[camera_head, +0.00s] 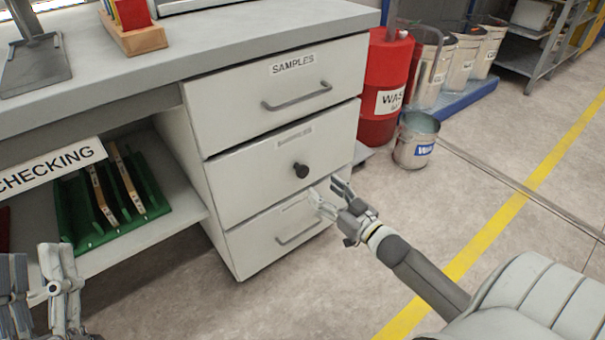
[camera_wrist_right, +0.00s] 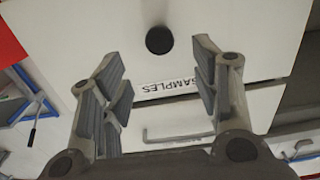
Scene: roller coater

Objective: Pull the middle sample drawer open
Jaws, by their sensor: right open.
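The middle sample drawer (camera_head: 245,183) is a pale front with a round black knob (camera_head: 301,170) and a small faint label. It looks flush with the drawers above and below. My right gripper (camera_head: 328,190) is open and empty, just to the right of and slightly below the knob in the head view. In the right wrist view the knob (camera_wrist_right: 159,40) shows beyond the gap between the open fingers (camera_wrist_right: 162,82), not touched by them. My left gripper (camera_head: 38,272) is at the lower left, partly cut off by the frame, its fingers apart and empty, away from the drawers.
The top drawer (camera_head: 230,105) has a bar handle and a SAMPLES label; the bottom drawer (camera_head: 262,240) also has a bar handle. A green rack (camera_head: 75,215) sits on the shelf at left. A red drum (camera_head: 380,100) and a bucket (camera_head: 414,145) stand right. Floor in front is clear.

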